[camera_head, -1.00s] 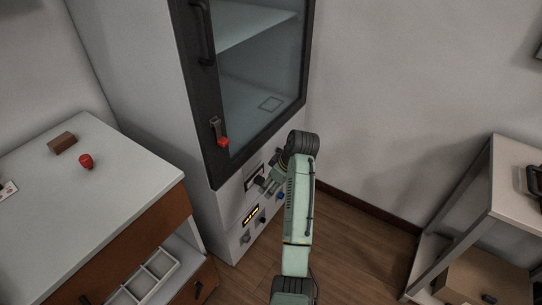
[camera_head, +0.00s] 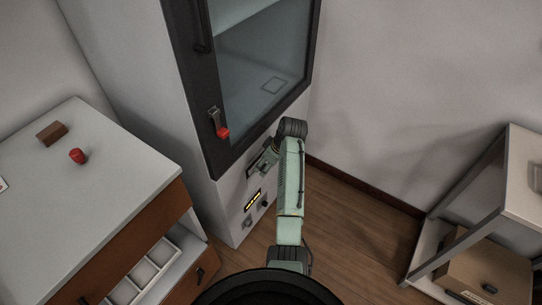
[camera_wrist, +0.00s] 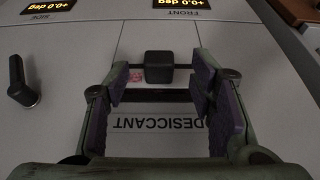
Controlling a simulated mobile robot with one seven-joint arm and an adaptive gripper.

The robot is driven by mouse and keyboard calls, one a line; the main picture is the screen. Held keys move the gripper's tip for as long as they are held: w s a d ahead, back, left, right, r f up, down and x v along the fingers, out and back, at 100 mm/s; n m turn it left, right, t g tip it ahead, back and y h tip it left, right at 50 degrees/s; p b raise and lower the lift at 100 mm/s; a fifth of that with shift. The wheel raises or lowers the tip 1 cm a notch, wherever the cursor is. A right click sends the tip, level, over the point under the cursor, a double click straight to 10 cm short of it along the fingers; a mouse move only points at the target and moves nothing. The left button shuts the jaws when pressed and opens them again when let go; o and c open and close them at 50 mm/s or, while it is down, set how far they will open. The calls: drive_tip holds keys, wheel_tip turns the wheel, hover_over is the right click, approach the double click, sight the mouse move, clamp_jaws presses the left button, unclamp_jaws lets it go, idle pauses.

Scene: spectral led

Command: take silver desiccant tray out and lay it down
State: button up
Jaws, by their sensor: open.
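The desiccant tray shows only as its pale front panel (camera_wrist: 135,135), low on the cabinet and lettered DESICCANT, upside down in the wrist view. A dark block-shaped knob (camera_wrist: 159,68) stands at the panel's edge beside a dark slot. My gripper (camera_wrist: 162,78) is open, with its purple-padded fingers on either side of the knob in the picture. I cannot tell whether they touch it. In the head view my gripper (camera_head: 264,160) is at the lower cabinet front, below the glass door, and mostly hides the panel. The tray's body is hidden.
The tall cabinet's glass door (camera_head: 262,75) is shut above, with a red-tipped latch (camera_head: 221,130). A side counter (camera_head: 110,165) at left bears a brown block (camera_head: 52,132) and a red piece (camera_head: 78,156). A shelf rack (camera_head: 470,215) stands at right. Floor between is clear.

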drive_tip(key=shift+x, duration=1.25)
drive_tip(key=shift+c, duration=0.4)
drive_tip(key=shift+r, duration=0.1)
clamp_jaws()
